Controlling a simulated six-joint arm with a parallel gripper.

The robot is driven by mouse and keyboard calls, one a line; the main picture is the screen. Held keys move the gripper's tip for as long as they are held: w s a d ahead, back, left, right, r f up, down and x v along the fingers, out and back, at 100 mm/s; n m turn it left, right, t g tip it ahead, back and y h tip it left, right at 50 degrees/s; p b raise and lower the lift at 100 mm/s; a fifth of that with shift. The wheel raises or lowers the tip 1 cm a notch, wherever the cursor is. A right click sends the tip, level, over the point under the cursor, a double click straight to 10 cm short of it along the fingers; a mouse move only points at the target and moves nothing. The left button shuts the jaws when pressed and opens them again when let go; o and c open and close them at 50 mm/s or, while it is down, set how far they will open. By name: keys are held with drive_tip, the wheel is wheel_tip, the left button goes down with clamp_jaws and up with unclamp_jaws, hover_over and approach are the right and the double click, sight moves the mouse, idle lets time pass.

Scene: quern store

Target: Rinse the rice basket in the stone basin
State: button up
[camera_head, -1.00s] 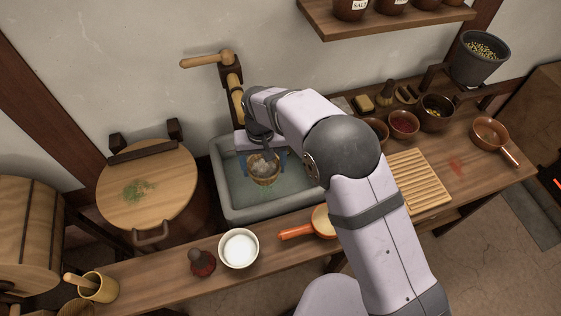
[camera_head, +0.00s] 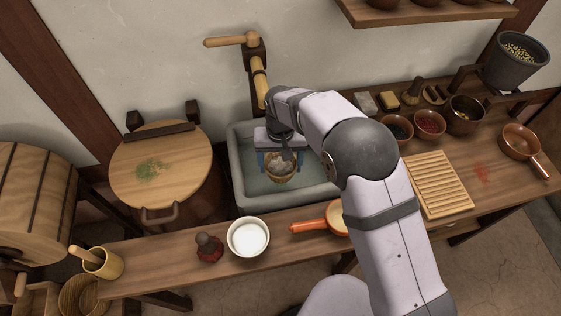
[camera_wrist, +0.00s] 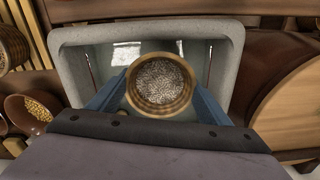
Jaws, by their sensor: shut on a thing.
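The rice basket (camera_head: 280,166) is a small round woven basket with pale grains in it. It is upright, inside the walls of the grey stone basin (camera_head: 236,182), above or in the greenish water; I cannot tell how deep it sits. My gripper (camera_head: 278,160) is shut on the basket, with a blue finger on each side. In the wrist view the rice basket (camera_wrist: 160,104) shows its rim and the grains between the two blue fingers. The stone basin (camera_wrist: 229,52) surrounds it there. A bamboo spout (camera_head: 259,76) stands behind the basin.
A round wooden lid (camera_head: 180,180) with chopped greens is left of the basin. A white bowl (camera_head: 248,237), a dark red bottle (camera_head: 209,247) and an orange-handled pan (camera_head: 314,224) line the front edge. A slatted board (camera_head: 438,184) and several small bowls are at right.

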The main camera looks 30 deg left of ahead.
drive_tip(key=shift+f+b, duration=4.15)
drive_tip(key=shift+f, duration=1.75)
drive_tip(key=shift+r, duration=0.1)
drive_tip(key=w+d+r+m, duration=0.3)
drive_tip(key=w+d+r, duration=0.1)
drive_tip(key=w+r, duration=0.15)
drive_tip(key=w+d+r+m+p, duration=0.1)
drive_tip(key=w+d+r+m, duration=0.2)
drive_tip(key=r, duration=0.4)
drive_tip(key=w+d+r+m, duration=0.2)
drive_tip(key=w+d+r, duration=0.2)
drive_tip(key=w+r, duration=0.25)
drive_tip(key=s+d+f, duration=0.1)
drive_tip(key=s+d, duration=0.2)
drive_tip(key=d, duration=1.2)
drive_tip(key=s+d+f+n+b, duration=0.1)
drive_tip(key=s+d, duration=0.2)
drive_tip(key=d, duration=1.3)
drive_tip(key=shift+s+f, duration=0.35)
